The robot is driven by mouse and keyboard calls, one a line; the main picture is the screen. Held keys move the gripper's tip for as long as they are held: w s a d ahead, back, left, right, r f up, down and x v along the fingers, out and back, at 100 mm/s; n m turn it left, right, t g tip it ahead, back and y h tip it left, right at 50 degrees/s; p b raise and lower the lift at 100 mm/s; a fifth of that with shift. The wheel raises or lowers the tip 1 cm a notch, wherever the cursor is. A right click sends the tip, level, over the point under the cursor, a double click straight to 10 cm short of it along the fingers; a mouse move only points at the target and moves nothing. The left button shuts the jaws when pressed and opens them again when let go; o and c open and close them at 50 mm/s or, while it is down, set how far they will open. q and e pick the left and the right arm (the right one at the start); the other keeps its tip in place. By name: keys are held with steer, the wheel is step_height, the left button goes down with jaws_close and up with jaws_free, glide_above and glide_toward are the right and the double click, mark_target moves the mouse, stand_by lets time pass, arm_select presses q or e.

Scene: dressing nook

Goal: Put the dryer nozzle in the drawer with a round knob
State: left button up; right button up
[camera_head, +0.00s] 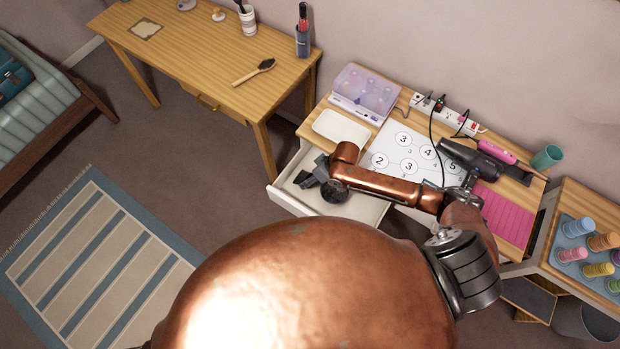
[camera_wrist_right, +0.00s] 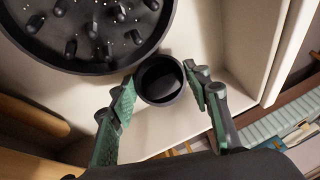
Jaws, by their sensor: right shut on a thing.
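The dryer nozzle, a short hollow black piece (camera_wrist_right: 163,80), sits between the green-padded fingers of my right gripper (camera_wrist_right: 160,88) in the right wrist view. The gripper is shut on it, with its round opening facing the camera. In the head view my right gripper (camera_head: 308,176) is over a pulled-out white drawer (camera_head: 368,212) under the right-hand desk. A round black diffuser with prongs (camera_wrist_right: 95,30) lies in that drawer, beside the nozzle in the wrist view. The drawer's knob is hidden. My left gripper is out of view.
On the desk are a white tray (camera_head: 340,128), a purple organizer (camera_head: 365,92), a numbered mat (camera_head: 392,150), a dark hair dryer (camera_head: 470,156), a power strip (camera_head: 447,114) and a green cup (camera_head: 547,157). A wooden table (camera_head: 200,60) with a closed drawer stands left.

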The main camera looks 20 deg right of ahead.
steer(key=shift+f, duration=0.15)
steer(key=o, duration=0.9)
steer(key=shift+o, duration=0.2)
steer(key=shift+s+d+r, duration=0.1)
steer(key=shift+r, duration=0.3)
steer(key=p+v, duration=0.2)
steer(key=v, duration=0.9)
steer(key=shift+r, duration=0.25)
steer(key=shift+s, duration=0.1)
